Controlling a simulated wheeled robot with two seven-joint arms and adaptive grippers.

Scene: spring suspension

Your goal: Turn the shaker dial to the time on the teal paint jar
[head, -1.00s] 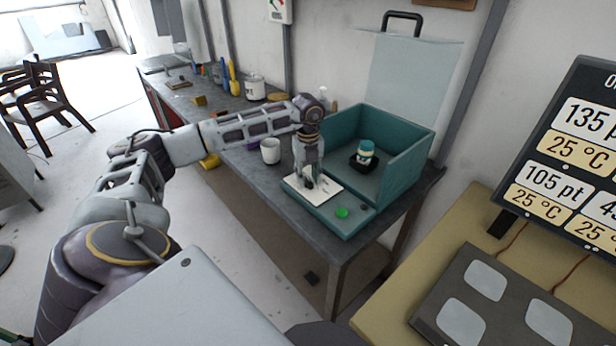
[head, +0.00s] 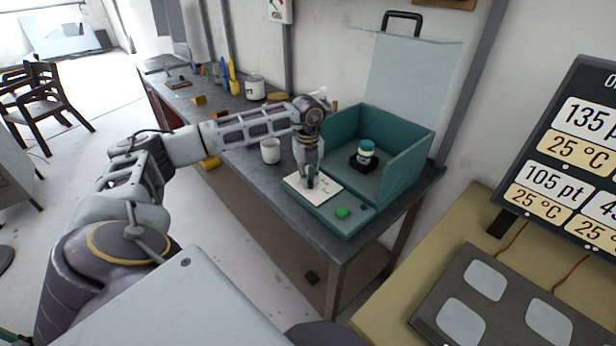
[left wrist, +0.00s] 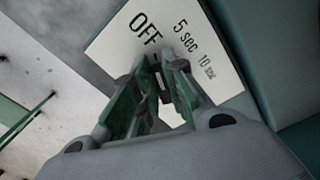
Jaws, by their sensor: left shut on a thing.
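The teal shaker (head: 395,190) stands on the grey bench with its clear lid raised. The paint jar (head: 366,151), teal with a pale band, stands upright in a black holder inside it; its writing is too small to read. A white dial plate (head: 326,184) lies on the shaker's front ledge. In the left wrist view the plate (left wrist: 105,50) shows OFF, 5 sec and 10 sec. My left gripper (head: 311,185) points down over the plate and is shut on the dial (left wrist: 163,88), which is mostly hidden between the fingers. My right gripper is not in view.
A green button (head: 342,212) sits on the ledge, right of the plate. A white mug (head: 270,150) stands on the bench left of the shaker. A yellow table (head: 415,262) with a dark board of number cards (head: 568,150) is at the right.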

